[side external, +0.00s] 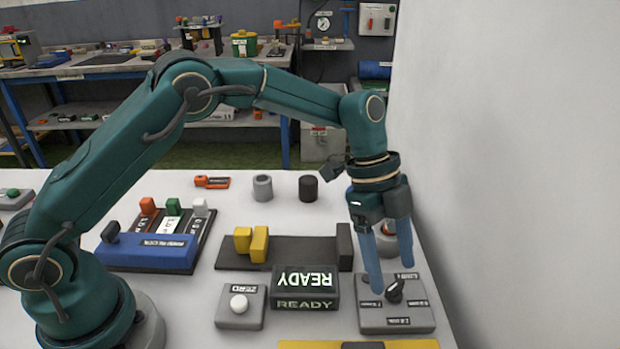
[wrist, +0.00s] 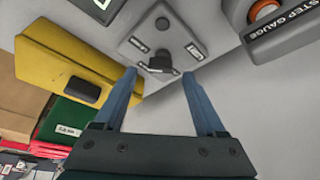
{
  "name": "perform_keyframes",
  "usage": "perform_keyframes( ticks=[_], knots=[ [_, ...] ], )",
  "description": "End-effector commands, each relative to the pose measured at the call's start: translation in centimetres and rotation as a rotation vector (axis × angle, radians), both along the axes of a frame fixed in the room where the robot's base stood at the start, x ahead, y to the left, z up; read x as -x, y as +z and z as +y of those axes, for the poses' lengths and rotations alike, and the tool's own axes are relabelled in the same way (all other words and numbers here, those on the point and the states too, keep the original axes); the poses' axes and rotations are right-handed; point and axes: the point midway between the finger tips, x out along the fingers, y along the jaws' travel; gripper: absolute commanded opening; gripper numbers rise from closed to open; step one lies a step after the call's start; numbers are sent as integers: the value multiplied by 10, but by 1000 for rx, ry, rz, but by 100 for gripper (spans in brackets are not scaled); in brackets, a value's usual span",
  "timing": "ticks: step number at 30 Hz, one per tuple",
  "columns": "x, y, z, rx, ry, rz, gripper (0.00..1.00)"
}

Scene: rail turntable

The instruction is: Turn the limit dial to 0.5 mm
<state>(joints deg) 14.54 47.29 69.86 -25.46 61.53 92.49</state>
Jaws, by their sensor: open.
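The limit dial is a black knob (side external: 395,291) on a square grey plate (side external: 380,324) at the front right of the table. The knob (wrist: 160,64) also shows in the wrist view, between and just beyond my fingertips. Which label it points to I cannot tell. My gripper (side external: 391,279) points down over the plate, its blue fingers open and empty, one on each side of the knob. Contact with the knob is not visible. The fingers (wrist: 158,76) are spread apart in the wrist view.
A READY display (side external: 305,288) and a grey ZERO box (side external: 239,318) with a white button stand left of the plate. A yellow block (side external: 259,244) sits on a dark base behind. A STEP GAUGE unit (wrist: 283,35) is close by. A white wall (side external: 520,150) bounds the right.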

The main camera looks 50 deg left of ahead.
Motion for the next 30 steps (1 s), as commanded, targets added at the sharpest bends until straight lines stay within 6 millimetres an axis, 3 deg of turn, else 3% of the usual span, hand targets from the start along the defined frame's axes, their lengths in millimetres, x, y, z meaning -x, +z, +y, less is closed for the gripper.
perform_keyframes(
  ticks=[6, 15, 17, 21, 30],
  knots=[
    [1, -20, -8, -1, 1, 1, 72],
    [1, -23, -9, 0, 0, -1, 72],
    [1, -23, -9, 0, 1, -2, 53],
    [1, -23, -9, 0, 1, -2, 0],
    [1, -22, -9, 0, 25, -2, 0]
  ],
)
